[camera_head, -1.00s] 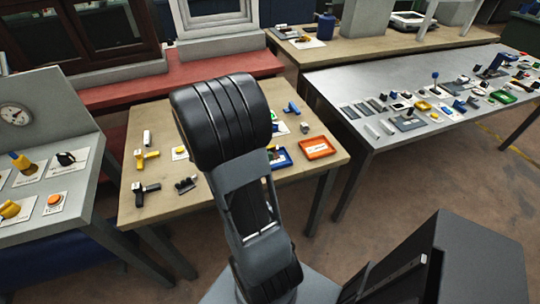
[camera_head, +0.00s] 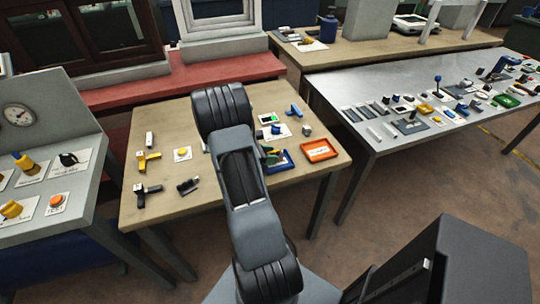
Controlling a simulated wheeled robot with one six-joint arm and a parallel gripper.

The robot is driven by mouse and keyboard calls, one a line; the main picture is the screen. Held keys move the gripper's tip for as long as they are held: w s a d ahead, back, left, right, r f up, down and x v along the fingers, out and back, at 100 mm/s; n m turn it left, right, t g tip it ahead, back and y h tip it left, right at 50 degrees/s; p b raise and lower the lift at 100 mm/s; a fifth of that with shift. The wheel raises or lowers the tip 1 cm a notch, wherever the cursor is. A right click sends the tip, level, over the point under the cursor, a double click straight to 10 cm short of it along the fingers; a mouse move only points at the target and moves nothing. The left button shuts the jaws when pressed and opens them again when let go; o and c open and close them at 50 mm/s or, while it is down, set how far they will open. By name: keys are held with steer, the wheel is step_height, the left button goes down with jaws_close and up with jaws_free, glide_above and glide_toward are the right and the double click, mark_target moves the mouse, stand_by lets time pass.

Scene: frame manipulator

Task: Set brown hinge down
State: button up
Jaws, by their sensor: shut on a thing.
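I cannot see a brown hinge in this view. My arm reaches forward over the wooden table (camera_head: 190,215), and its dark, thick links cover the middle of the tabletop. My gripper is hidden behind these links, so its fingers and anything between them do not show. A blue tray (camera_head: 290,164) lies just right of my arm and is partly covered by it. Small green and orange-yellow parts show at the tray, beside the arm. An orange tray (camera_head: 319,150) with a pale label lies to its right.
Yellow (camera_head: 148,160) and black (camera_head: 147,194) handled parts, a dark small part (camera_head: 188,186) and a yellow button (camera_head: 183,154) lie at the left. A blue part (camera_head: 294,110) lies at the back right. A grey table (camera_head: 345,85) with many parts stands right. The front left tabletop is bare.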

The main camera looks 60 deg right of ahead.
steer(key=shift+f, duration=0.2)
steer(key=shift+f, duration=0.1)
steer(key=shift+f+b, duration=0.4)
steer(key=shift+b, duration=0.05)
steer(key=shift+f, duration=0.15)
steer(key=shift+s, duration=0.1)
